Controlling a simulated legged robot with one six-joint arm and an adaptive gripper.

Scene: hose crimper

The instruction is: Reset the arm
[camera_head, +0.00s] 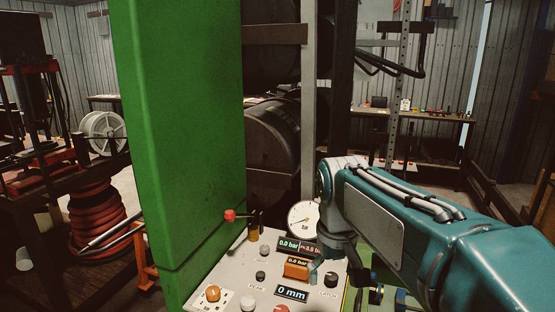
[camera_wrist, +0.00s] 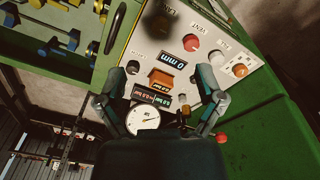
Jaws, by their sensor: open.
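My gripper (camera_wrist: 160,78) is open in the wrist view, its two fingers spread in front of the control panel (camera_wrist: 165,35), with nothing between them. In the head view my gripper (camera_head: 325,268) hangs below the teal arm, over the right part of the panel (camera_head: 225,275), and the arm partly hides it. Whether its fingers touch the panel, I cannot tell. A round white pressure gauge (camera_head: 303,218) stands at the panel's back and also shows between the fingers' bases in the wrist view (camera_wrist: 143,120).
The panel carries several knobs, an orange knob (camera_head: 212,293) and a "0 mm" display (camera_head: 292,293). A red-tipped lever (camera_head: 229,215) stands beside the tall green cabinet (camera_head: 180,130). Dark drums (camera_head: 275,140) are behind. A workbench (camera_head: 430,115) stands at the back right.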

